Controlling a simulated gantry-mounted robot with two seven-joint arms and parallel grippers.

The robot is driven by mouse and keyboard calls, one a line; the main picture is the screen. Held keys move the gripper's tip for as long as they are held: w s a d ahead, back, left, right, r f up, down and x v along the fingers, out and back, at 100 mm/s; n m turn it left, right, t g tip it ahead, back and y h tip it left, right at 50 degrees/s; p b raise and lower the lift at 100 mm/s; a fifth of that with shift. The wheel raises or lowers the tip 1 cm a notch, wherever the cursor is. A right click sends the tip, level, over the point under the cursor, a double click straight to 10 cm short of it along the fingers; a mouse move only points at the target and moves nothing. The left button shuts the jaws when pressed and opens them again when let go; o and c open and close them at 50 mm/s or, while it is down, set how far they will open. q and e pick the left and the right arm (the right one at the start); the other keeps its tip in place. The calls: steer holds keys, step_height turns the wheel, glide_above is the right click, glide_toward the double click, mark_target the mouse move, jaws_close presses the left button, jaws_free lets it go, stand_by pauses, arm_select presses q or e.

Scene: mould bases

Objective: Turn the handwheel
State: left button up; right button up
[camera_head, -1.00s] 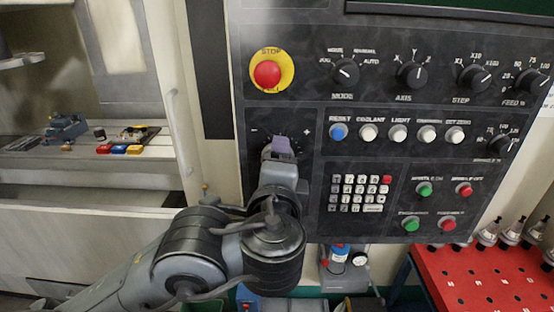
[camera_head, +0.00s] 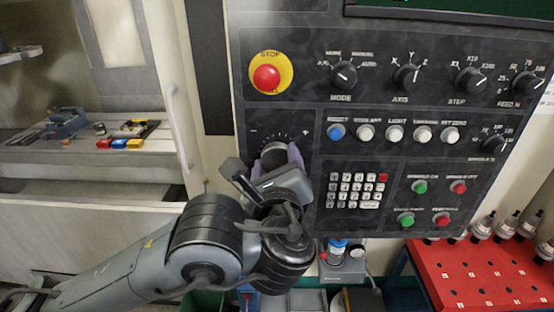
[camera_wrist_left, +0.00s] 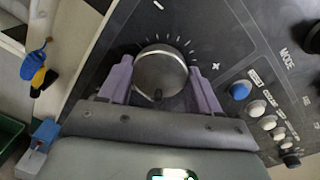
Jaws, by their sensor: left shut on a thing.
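The handwheel (camera_wrist_left: 160,72) is a round dark metal disc with a small knob, set on the black control panel between minus and plus marks. In the head view the handwheel (camera_head: 274,150) is partly hidden by my gripper. My left gripper (camera_head: 277,158) has its purple fingers on either side of the wheel. In the left wrist view the gripper (camera_wrist_left: 160,85) is shut on the wheel, one finger at its left edge and one at its right. The small knob sits low on the wheel, toward the gripper's palm. My right gripper is not in view.
A red stop button (camera_head: 267,78) is above the wheel. A blue button (camera_head: 335,132) and a keypad (camera_head: 354,190) are close on its right. A machine door handle (camera_head: 180,130) stands to the left. A red tool rack (camera_head: 470,280) is at the lower right.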

arm_select(q)
steer(key=shift+m, duration=1)
steer(key=o, duration=1.1)
steer(key=shift+c, duration=0.2)
steer(key=shift+s, duration=0.15)
steer(key=shift+s+d+p, duration=0.1)
steer(key=shift+s+p, duration=0.4)
steer(key=shift+s, duration=0.05)
steer(key=s+p, duration=0.2)
steer(key=s, duration=0.7)
steer(key=shift+s, duration=0.25)
